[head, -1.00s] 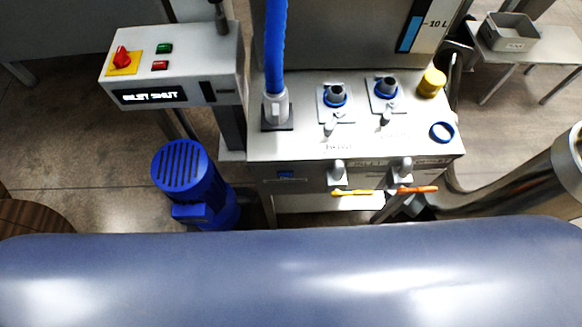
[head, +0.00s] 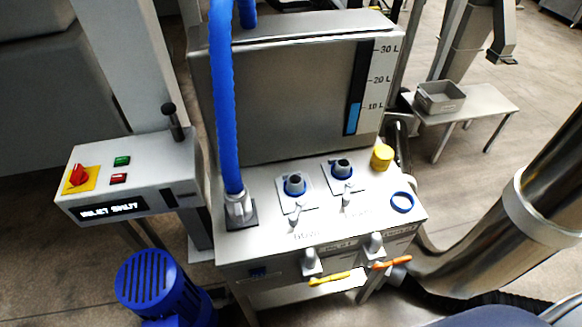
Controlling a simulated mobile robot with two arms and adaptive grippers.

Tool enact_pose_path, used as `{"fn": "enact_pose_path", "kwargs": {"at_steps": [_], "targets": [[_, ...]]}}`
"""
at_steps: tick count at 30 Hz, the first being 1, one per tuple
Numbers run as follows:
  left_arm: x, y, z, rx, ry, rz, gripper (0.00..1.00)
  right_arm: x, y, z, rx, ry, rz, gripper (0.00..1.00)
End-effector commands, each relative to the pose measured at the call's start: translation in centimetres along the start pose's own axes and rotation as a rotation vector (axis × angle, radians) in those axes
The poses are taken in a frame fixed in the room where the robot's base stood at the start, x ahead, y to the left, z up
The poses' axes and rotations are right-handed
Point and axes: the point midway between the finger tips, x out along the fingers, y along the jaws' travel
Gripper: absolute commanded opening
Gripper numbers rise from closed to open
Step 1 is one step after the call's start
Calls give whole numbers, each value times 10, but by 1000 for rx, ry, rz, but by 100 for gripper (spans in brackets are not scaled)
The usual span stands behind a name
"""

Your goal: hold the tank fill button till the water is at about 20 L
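The tank (head: 280,100) stands behind a steel panel. Its gauge (head: 353,90) is marked 10 L, 20 L and 30 L, and the blue water column (head: 353,118) tops out at about the 10 L mark. No button is legibly labelled tank fill. The control box (head: 150,165) at left carries a green button (head: 122,161), a red button (head: 118,178) and a red knob on a yellow plate (head: 78,175). Its display (head: 113,208) is lit, with blurred text, possibly "INLET SHUT". Neither gripper is in view.
A blue hose (head: 223,100) rises from the steel panel (head: 265,235). The panel has two blue-ringed fittings, a yellow cap (head: 382,157), and yellow and orange levers below. A blue motor (head: 155,285) stands at lower left. A grey bin (head: 440,98) rests on a side table.

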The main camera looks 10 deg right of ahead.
Motion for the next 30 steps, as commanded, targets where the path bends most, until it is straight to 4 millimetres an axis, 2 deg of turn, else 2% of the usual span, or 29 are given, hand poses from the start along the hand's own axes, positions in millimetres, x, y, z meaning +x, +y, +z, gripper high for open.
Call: {"fn": "enact_pose_path", "kwargs": {"at_steps": [8,9,14,30], "targets": [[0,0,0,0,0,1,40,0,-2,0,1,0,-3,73],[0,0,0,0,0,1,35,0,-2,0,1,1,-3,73],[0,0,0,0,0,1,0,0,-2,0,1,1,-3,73],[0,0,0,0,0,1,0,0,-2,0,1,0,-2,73]]}}
